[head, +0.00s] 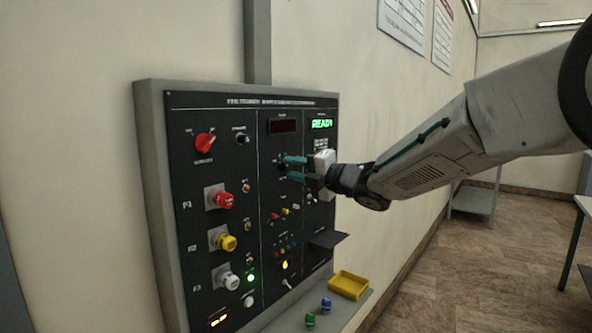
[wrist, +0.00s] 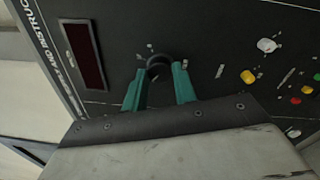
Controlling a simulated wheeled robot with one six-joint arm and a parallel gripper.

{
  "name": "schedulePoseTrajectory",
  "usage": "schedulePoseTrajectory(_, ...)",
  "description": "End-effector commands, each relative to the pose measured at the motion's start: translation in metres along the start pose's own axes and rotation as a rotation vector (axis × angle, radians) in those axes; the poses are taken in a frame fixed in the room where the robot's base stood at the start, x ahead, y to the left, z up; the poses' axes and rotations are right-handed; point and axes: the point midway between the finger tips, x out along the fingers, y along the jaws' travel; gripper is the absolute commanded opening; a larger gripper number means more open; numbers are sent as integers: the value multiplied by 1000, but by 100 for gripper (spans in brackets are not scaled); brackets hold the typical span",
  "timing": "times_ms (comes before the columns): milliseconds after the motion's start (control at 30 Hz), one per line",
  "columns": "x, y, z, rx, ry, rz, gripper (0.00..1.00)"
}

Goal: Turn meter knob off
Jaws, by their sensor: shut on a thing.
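The meter knob (wrist: 159,72) is a dark round knob on the black panel, below the dark red meter display (head: 284,126). In the wrist view the display (wrist: 85,55) is left of the knob. My gripper (wrist: 160,84) has its two green fingers on either side of the knob and is shut on it. In the head view my gripper (head: 284,168) reaches the panel from the right, and its fingers mostly hide the knob. The knob's pointer cannot be made out.
The panel (head: 262,222) also bears a red rotary knob (head: 205,142), red, yellow and white large buttons, small lamps and a green READY display (head: 322,124). A small dark shelf (head: 327,239) juts out at lower right. A yellow tray (head: 348,285) sits on the ledge below.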

Motion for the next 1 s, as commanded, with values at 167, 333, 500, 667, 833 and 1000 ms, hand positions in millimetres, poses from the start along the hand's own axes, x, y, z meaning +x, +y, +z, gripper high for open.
schedulePoseTrajectory(167,0,-2,-1,-89,7,-2,5)
schedulePoseTrajectory(333,0,-2,-1,-142,10,-3,5)
schedulePoseTrajectory(500,0,-2,-1,-165,11,-3,5)
schedulePoseTrajectory(667,0,-2,-1,-169,11,-4,5)
schedulePoseTrajectory(833,0,-2,-2,-169,12,-4,5)
schedulePoseTrajectory(1000,0,-2,-1,-168,11,-4,49)
